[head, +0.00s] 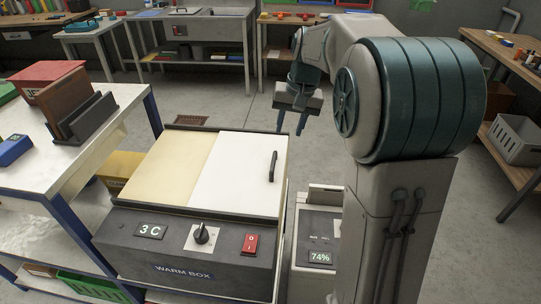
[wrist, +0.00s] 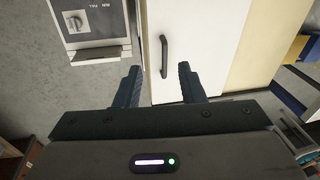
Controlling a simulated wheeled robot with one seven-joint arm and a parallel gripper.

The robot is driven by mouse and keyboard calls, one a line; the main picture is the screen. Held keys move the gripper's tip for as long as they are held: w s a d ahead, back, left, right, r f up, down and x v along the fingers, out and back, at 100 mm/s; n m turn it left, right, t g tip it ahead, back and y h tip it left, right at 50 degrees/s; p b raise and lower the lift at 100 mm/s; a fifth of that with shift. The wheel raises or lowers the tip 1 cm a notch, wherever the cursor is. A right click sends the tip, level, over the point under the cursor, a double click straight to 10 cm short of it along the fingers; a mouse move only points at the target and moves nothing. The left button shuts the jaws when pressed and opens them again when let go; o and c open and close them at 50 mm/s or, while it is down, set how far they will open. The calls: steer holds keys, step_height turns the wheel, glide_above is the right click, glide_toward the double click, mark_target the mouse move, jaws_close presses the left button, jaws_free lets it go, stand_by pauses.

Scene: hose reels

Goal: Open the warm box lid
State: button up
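The warm box (head: 185,265) stands low in the middle of the head view, with a dark front panel, a dial, a red switch and a "3 C" display. Its top has a cream panel (head: 170,165) on the left and a white lid panel (head: 235,178) on the right; both look closed. A black bar handle (head: 273,166) sits upright near the white panel's right edge. In the wrist view the white panel (wrist: 195,40) and the handle (wrist: 164,56) lie beyond my fingers. My gripper (head: 291,122) is open and empty above and behind the box; it also shows in the wrist view (wrist: 158,85).
A grey unit with a "74%" display (head: 318,235) stands right of the box. A white-topped workbench (head: 105,130) with trays stands close on the left. Benches line the back, and another bench with a grey crate (head: 517,140) is at the right. Open floor lies behind the box.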

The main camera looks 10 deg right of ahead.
steer(key=b, duration=0.2)
glide_toward(274, 162)
steer(key=shift+m+g, duration=0.4)
steer(key=f, duration=0.5)
steer(key=w+a+f, duration=0.1)
steer(key=f, duration=0.2)
steer(key=shift+a, duration=0.1)
jaws_close()
